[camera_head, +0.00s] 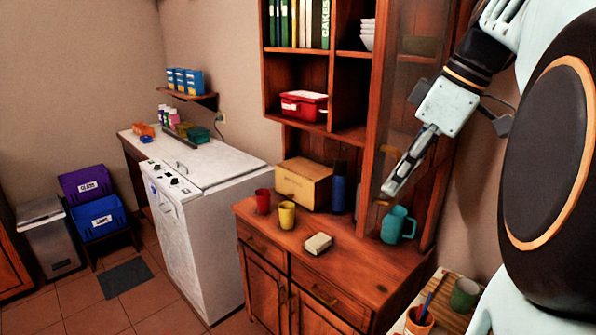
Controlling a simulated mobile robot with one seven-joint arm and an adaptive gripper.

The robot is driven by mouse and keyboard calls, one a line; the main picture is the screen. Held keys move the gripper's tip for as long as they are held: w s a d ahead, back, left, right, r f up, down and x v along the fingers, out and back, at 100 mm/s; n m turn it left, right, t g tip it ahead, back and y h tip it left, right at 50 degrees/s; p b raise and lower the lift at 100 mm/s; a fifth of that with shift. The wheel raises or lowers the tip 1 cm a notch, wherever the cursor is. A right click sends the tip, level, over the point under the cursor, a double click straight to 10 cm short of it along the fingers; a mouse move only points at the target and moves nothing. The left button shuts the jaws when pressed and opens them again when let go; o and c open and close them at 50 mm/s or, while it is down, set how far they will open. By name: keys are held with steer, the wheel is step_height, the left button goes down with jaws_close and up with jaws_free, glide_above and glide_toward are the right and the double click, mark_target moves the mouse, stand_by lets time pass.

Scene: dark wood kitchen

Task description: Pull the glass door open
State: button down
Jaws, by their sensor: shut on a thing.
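The glass door (411,82) is a tall wood-framed pane on the right side of the wooden hutch. I cannot tell whether it stands slightly ajar. My gripper (391,188) comes down from the upper right across the lower part of the door. Its fingers are shut at the door's left side, on the door's handle or edge. The fingers and hand hide the exact contact point and part of the pane.
The cabinet top (350,262) below holds a teal mug (396,225), a blue cylinder (339,190), a wooden box (302,184), yellow and red cups and a small pale block. A small table (456,318) with pots stands front right.

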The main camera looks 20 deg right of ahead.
steer(key=c, duration=2.3)
jaws_free()
steer(key=shift+c, duration=0.2)
steer(key=shift+r, duration=0.1)
steer(key=v, duration=1.1)
steer(key=shift+d+r, duration=0.2)
steer(key=shift+r, duration=0.1)
steer(key=shift+s+r, duration=0.1)
steer(key=shift+s, duration=0.05)
